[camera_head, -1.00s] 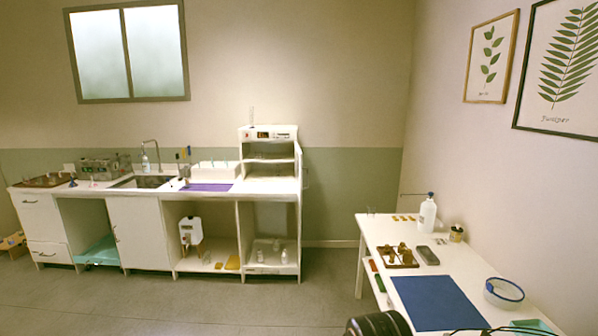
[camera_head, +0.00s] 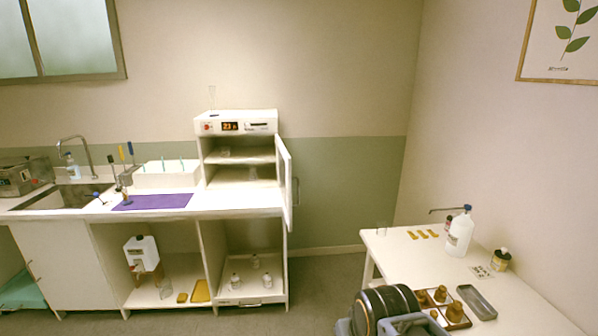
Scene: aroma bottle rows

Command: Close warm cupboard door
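The warm cupboard (camera_head: 236,124) is a white unit with a red-digit display, standing on the right end of the counter. Its door (camera_head: 285,180) stands wide open, hinged at the right side and swung out toward me, with a handle (camera_head: 297,192) on its right face. Two shelves show inside, with small glass items on them. Part of my arm shows dark and rounded at the bottom edge, in front of the right-hand table. My gripper's fingertips cannot be made out, and it is far from the door.
The white counter (camera_head: 235,200) holds a purple mat (camera_head: 155,202), a white rack (camera_head: 166,175) and a sink. The right-hand table (camera_head: 405,250) bears a white bottle (camera_head: 459,234), brown bottles and a grey tray (camera_head: 476,301). Open floor lies between counter and table.

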